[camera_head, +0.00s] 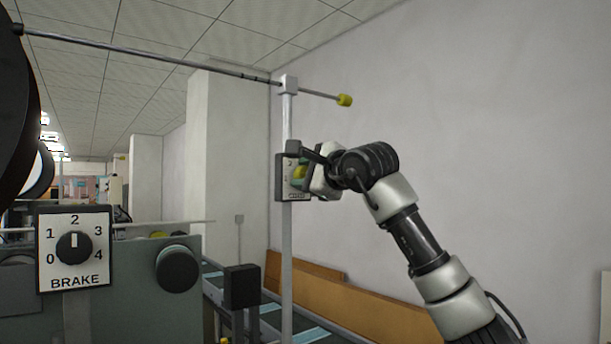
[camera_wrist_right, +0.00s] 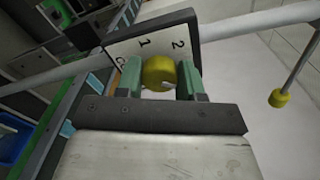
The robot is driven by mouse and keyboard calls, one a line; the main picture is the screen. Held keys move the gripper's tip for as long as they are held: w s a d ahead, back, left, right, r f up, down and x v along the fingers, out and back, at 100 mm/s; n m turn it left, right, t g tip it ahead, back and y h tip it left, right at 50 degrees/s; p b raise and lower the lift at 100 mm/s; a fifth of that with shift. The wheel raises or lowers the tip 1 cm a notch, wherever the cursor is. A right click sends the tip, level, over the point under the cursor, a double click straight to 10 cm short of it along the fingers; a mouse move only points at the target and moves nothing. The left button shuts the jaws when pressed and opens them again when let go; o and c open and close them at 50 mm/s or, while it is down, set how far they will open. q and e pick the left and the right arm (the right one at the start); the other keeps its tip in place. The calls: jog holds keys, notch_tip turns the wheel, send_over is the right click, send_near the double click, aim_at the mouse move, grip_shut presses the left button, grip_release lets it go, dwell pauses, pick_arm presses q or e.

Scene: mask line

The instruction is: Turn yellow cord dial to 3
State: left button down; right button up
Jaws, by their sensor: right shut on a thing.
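The yellow dial (camera_wrist_right: 158,73) sits on a white plate (camera_wrist_right: 130,43) with a dark frame; the numbers 1 and 2 show, and part of a 0 at the left. The other numbers are hidden or out of view. In the head view the dial (camera_head: 299,172) shows on its panel, fixed to an upright grey post (camera_head: 287,240). My right gripper (camera_wrist_right: 160,80) is shut on the dial, with one green-padded finger on each side. In the head view my right gripper (camera_head: 308,165) partly covers the panel. My left gripper is not in view.
A BRAKE dial panel (camera_head: 74,248), numbered 0 to 4 with its pointer up at 2, stands at the lower left. A long rod (camera_head: 150,55) with a yellow end (camera_head: 344,100) crosses the post's top. Brown boards (camera_head: 345,303) lean at the wall.

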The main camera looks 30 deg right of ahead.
jog(key=o, duration=0.9)
jog(key=shift+s+f, duration=0.1)
jog(key=shift+s, duration=0.05)
jog(key=shift+s+d+r+b, duration=0.1)
jog(key=shift+s+b, duration=0.65)
jog(key=shift+s, duration=1)
jog(key=shift+s+d+r+b, duration=0.1)
jog(key=shift+s+b, duration=0.6)
jog(key=shift+s, duration=1.1)
jog(key=shift+s+d+r+b, duration=0.1)
jog(key=shift+s+b, duration=0.65)
jog(key=shift+s, duration=1)
jog(key=shift+f, duration=0.1)
